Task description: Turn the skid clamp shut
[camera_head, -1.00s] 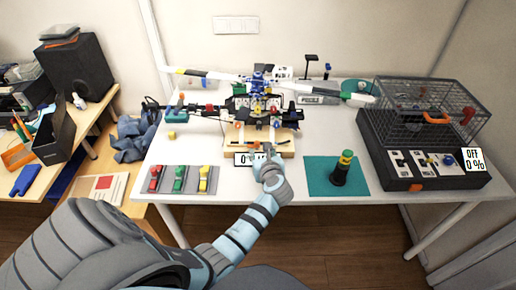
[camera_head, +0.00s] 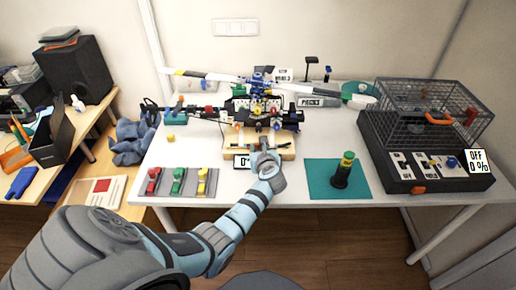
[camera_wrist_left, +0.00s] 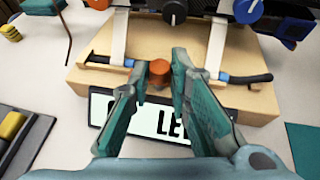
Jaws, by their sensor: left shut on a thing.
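The skid clamp's orange knob (camera_wrist_left: 160,72) is at the front of the wooden block (camera_wrist_left: 205,45), low between the two white uprights. My left gripper (camera_wrist_left: 160,74) reaches it from the front, its fingertips on either side of the knob, shut on it. Dark skid rods with blue ends (camera_wrist_left: 245,78) lie across the block on both sides. In the head view my left gripper (camera_head: 262,154) hides the knob and part of the label plate. The helicopter model (camera_head: 258,105) stands over the block. My right gripper is out of view.
A white label plate (camera_wrist_left: 165,122) stands under the fingers. A grey mat (camera_head: 164,190) with red, green and yellow pieces lies left. A wire cage on a black base (camera_head: 405,165) stands far right.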

